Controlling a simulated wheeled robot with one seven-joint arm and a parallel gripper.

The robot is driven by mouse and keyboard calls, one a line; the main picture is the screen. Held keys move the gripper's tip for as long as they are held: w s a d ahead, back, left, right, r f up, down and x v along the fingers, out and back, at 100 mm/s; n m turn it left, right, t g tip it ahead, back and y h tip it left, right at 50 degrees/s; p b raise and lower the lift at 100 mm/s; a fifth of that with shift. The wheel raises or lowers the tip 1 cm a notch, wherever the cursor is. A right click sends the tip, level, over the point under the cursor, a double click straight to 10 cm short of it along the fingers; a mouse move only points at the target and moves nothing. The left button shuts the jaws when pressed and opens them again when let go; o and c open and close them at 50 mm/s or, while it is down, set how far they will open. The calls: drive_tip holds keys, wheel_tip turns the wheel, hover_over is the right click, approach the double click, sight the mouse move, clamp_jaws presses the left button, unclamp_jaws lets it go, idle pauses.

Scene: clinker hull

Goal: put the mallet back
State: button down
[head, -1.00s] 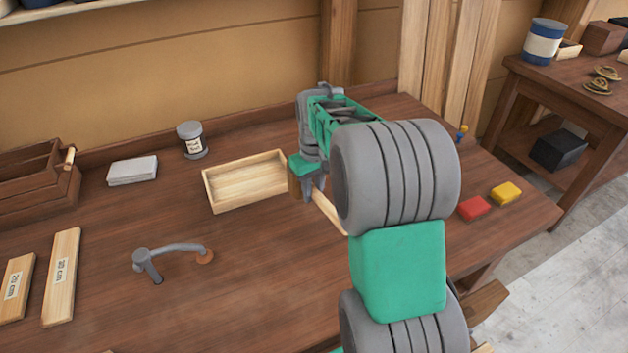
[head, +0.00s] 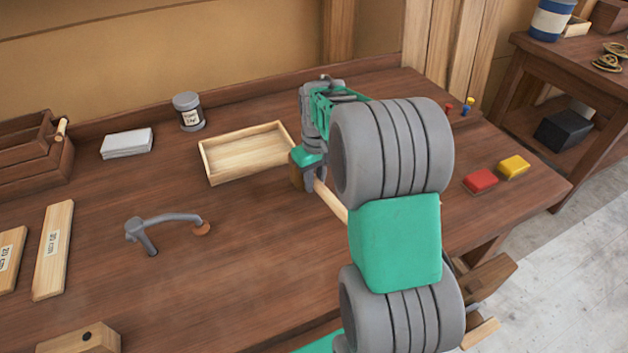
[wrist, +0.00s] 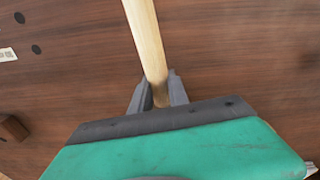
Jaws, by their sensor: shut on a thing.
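My gripper (head: 317,178) is shut on the handle close to the head. In the wrist view the handle (wrist: 147,40) runs up and away from between the fingers of my gripper (wrist: 160,93), above the brown bench top. The mallet's head is hidden there. I cannot tell how high the mallet is above the bench.
On the bench (head: 240,255) are the tray (head: 207,166), a grey tin (head: 188,112), a grey block (head: 127,143), a bent metal holdfast (head: 165,222), labelled boards (head: 52,250), a holed wooden block (head: 80,342), and red (head: 481,181) and yellow (head: 513,167) blocks. The front middle is clear.

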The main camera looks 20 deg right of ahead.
drive_tip(key=shift+f+b, duration=0.35)
drive_tip(key=shift+f, duration=0.15)
drive_tip(key=c, duration=1.2)
unclamp_jaws()
wheel_tip(320, 180, up, 8)
drive_tip(key=p, duration=0.5)
